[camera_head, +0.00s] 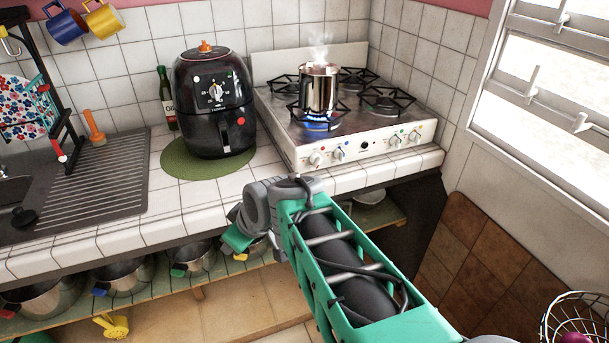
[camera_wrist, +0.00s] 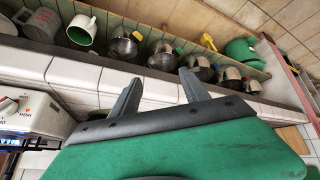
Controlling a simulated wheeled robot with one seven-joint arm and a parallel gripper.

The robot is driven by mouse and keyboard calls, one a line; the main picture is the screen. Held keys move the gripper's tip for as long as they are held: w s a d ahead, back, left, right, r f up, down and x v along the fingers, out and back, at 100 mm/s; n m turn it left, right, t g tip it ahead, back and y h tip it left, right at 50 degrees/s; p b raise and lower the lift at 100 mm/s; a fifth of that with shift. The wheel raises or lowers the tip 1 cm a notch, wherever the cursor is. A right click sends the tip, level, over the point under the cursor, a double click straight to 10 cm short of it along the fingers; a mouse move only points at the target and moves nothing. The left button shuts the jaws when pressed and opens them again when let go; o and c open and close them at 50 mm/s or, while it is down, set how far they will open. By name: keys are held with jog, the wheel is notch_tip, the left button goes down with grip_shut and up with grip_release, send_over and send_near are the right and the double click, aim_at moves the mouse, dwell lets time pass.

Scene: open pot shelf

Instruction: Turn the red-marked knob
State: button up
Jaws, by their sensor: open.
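The stove (camera_head: 350,130) stands on the counter at the back right, with a row of small knobs on its white front panel. My gripper (camera_wrist: 160,78) is open and empty, in front of the counter edge and apart from the knobs. In the head view its fingers are mostly hidden by my arm.
A steaming metal pot (camera_head: 319,88) sits over a blue flame (camera_head: 318,124) on the stove. A black air fryer (camera_head: 213,105) with its own dial stands left of it on a green mat (camera_head: 180,165). Pots and mugs fill the shelf (camera_head: 228,290) below the counter. A window (camera_head: 550,80) is at right.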

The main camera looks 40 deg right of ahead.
jog(key=w+d+f+n+t+b, duration=0.2)
jog(key=w+d+f+t+b, duration=0.15)
jog(key=d, duration=0.25)
jog(key=n+t+h+b, duration=0.3)
jog(key=t+h+b, duration=0.3)
jog(key=t+b, duration=0.1)
send_near(319, 164)
jog(key=w, duration=0.2)
jog(key=x, duration=0.7)
jog(key=shift+w+d+p, duration=0.2)
jog(key=shift+d+p, duration=0.1)
jog(key=shift+d, duration=0.15)
jog(key=shift+c, duration=0.4)
grip_shut()
